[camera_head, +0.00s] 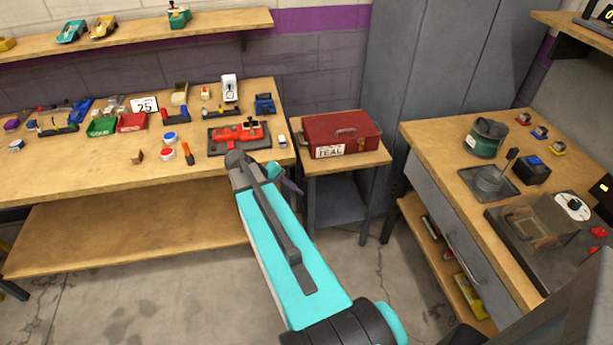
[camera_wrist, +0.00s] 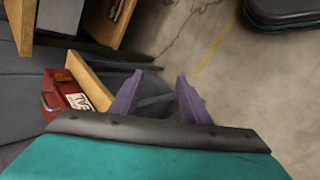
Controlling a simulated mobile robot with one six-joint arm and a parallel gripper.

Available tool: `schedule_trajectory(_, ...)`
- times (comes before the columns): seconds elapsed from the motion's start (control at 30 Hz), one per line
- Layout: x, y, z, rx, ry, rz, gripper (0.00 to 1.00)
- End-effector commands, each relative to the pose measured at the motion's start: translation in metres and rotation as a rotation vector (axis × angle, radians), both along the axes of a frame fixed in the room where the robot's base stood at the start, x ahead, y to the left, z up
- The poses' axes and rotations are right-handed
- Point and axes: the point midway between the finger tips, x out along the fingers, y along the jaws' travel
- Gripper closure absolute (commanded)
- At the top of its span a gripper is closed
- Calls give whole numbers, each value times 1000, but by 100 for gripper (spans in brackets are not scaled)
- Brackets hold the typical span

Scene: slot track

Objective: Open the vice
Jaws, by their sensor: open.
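The vice, a red tool on a dark base (camera_head: 237,136), sits near the right front corner of the long wooden workbench (camera_head: 80,179). I cannot tell whether its jaws are apart, and its handle is not clear at this size. My turquoise arm reaches up towards that corner. My gripper shows only in part in the head view (camera_head: 291,186), in front of the bench's edge and apart from the vice. In the wrist view my gripper (camera_wrist: 156,88) has its two purple fingers spread with nothing between them. The vice is not in the wrist view.
A red toolbox (camera_head: 342,136) stands on a small side table (camera_head: 311,165) right of the workbench; the box also shows in the wrist view (camera_wrist: 62,92). Screwdriver (camera_head: 187,151), jars and small parts lie left of the vice. Another bench (camera_head: 425,135) stands at right.

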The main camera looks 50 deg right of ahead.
Motion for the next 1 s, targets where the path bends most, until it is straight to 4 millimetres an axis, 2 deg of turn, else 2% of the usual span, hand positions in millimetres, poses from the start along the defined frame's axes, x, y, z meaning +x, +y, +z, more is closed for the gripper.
schedule_trajectory(0.03, -2, 19, -17, 22, 17, 24, 57)
schedule_trajectory(0.1, -5, 41, -37, 52, 36, 49, 57)
schedule_trajectory(0.27, -17, 90, -81, 119, 74, 101, 57)
schedule_trajectory(0.47, -44, 149, -131, 209, 122, 153, 57)
schedule_trajectory(0.7, -89, 218, -183, 323, 174, 196, 57)
schedule_trajectory(1.0, -163, 299, -233, 479, 218, 203, 57)
